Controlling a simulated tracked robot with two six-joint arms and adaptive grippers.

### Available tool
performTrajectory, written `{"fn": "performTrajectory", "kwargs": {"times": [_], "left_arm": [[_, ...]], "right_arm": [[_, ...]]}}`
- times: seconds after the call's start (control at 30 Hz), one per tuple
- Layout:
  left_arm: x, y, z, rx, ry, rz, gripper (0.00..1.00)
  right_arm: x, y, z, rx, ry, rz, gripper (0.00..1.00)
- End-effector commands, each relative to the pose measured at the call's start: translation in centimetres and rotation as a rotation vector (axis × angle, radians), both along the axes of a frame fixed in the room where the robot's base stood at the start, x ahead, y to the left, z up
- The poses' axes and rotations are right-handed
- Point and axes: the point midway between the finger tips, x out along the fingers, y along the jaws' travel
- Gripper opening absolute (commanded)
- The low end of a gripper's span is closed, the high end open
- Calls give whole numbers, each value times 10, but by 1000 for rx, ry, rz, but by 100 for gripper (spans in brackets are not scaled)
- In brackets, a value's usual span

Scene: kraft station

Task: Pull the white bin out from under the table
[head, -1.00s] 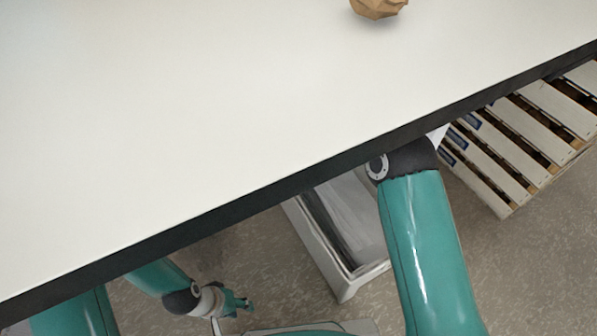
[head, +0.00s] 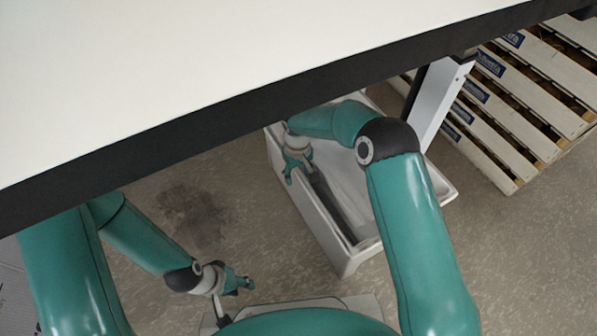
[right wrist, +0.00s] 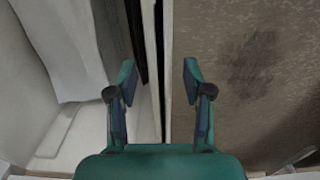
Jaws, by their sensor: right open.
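The white bin (head: 308,217) stands on the floor at the table's edge, to the right of centre in the head view. Its far end is partly hidden by my right arm and the tabletop. A dark grey item lies inside along its left wall. My right gripper (head: 296,178) is open over the bin's left wall. In the right wrist view, its fingers (right wrist: 160,85) are spread on either side of the bin's rim (right wrist: 167,65); I cannot tell if they touch it. My left gripper (head: 242,284) hangs low to the left, apart from the bin; its jaws are too small to read.
The white table (head: 150,75) with a dark edge covers the upper left. A white table leg (head: 438,98) stands at the bin's right side. Slatted pallets (head: 510,110) are stacked on the right. The floor left of the bin is clear, with a dark stain (head: 195,213).

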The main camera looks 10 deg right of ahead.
Motion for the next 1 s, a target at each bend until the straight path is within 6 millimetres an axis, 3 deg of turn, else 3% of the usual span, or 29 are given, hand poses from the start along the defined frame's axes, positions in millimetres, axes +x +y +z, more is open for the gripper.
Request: {"fn": "performTrajectory", "kwargs": {"times": [0.07,0.37,1.0], "left_arm": [[0,0,0,0,0,0,40],[0,0,0,0,0,0,40],[0,0,0,0,0,0,40]], "right_arm": [[0,0,0,0,0,0,51],[0,0,0,0,0,0,1],[-1,-3,0,0,2,-2,0]]}}
